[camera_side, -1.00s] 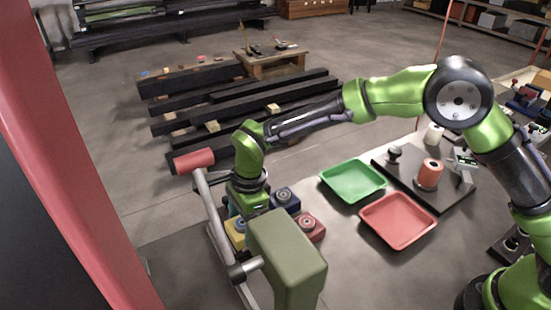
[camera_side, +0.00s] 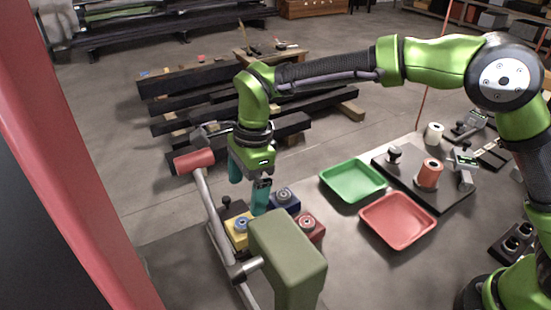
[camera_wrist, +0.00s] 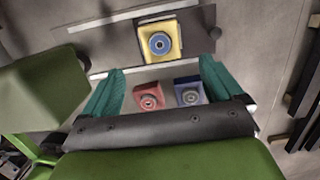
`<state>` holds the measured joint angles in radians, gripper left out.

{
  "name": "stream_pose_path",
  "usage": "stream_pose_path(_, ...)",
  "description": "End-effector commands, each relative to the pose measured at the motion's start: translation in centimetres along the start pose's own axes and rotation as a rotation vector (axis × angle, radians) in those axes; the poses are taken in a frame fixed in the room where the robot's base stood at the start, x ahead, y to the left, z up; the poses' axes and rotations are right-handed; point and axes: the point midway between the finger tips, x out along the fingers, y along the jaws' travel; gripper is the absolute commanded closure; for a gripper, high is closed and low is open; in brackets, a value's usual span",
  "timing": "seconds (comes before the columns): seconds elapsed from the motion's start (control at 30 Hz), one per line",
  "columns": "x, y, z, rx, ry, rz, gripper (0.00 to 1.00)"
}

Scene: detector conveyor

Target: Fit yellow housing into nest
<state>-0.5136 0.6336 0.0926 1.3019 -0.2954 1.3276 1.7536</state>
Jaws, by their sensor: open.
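The yellow housing (camera_wrist: 146,50), with a round blue-grey centre, sits on a dark plate (camera_wrist: 195,40) in the wrist view. In the side view the yellow housing (camera_side: 235,238) is partly hidden behind the green-grey post. I cannot tell how deeply it is seated or make out a separate nest. My gripper (camera_side: 248,189) is open and empty, raised above the housings with its teal fingers pointing down. In the wrist view my gripper (camera_wrist: 160,88) has its fingers spread wide, and the yellow housing lies beyond the fingertips, apart from them.
A red housing (camera_side: 313,230) and a blue housing (camera_side: 287,198) stand close by. The green-grey post (camera_side: 290,255) and a red-capped bar (camera_side: 194,161) stand near my gripper. A green tray (camera_side: 353,181) and a red tray (camera_side: 398,220) lie to the right.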

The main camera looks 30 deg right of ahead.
Motion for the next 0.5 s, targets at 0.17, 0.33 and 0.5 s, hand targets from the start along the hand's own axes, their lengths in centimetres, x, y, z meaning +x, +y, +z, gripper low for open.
stream_pose_path(0.17, -2.0, 0.0, 0.0, -0.001, 0.000, -0.002, 0.07)
stream_pose_path(0.33, -4.9, 0.2, -2.0, -0.074, -0.015, -0.039, 0.07)
stream_pose_path(0.5, -10.8, 2.2, -7.8, -0.318, -0.031, -0.157, 0.07)
